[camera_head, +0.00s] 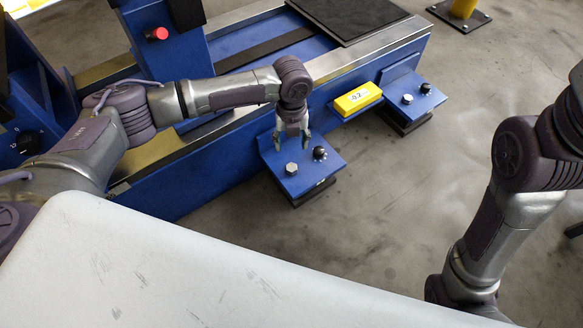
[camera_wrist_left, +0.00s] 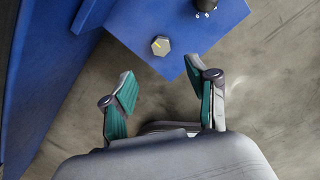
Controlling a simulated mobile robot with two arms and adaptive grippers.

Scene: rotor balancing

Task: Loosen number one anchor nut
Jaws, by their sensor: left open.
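A blue foot bracket (camera_head: 302,185) sticks out from the side of the machine base. A silver hex anchor nut (camera_head: 291,169) stands on it, and in the left wrist view the nut (camera_wrist_left: 160,45) has a yellow mark on top. I cannot read a number for it. My left gripper (camera_head: 291,142) is open and empty, pointing down over the bracket near the nut. In the left wrist view its two green-padded fingers (camera_wrist_left: 160,72) are spread, with the nut visible beyond and between their tips, not gripped. My right gripper is out of view.
A black knob (camera_head: 320,153) stands beside the nut. The floor in front is clear.

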